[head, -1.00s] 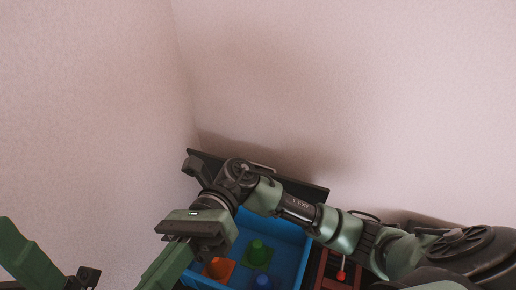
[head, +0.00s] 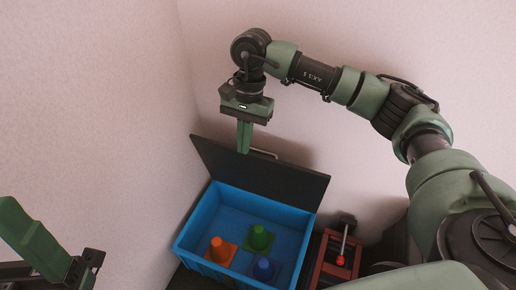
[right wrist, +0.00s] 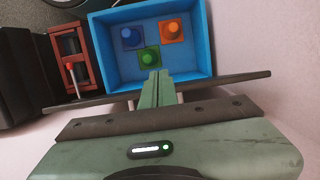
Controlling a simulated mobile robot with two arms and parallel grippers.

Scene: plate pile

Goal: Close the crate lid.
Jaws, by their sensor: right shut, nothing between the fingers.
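The blue crate (head: 208,262) stands open on the floor; it also shows in the right wrist view (right wrist: 108,60). Its dark lid (head: 285,186) is raised along the far side, leaning back near the wall. In the right wrist view the lid (right wrist: 225,79) appears nearly edge-on as a thin bar. My right gripper (head: 244,150) is shut and empty, pointing down at the lid's upper edge, left of its middle. Its fingertips (right wrist: 158,74) overlap the lid in view; I cannot tell whether they touch. My left gripper (head: 40,240) shows only partly at the left edge.
Inside the crate are an orange cone (head: 218,249), a green cone (head: 259,237) and a blue cone (head: 264,268). A reddish-brown frame with a red-knobbed lever (head: 341,259) stands right of the crate. Pale walls are close behind and left.

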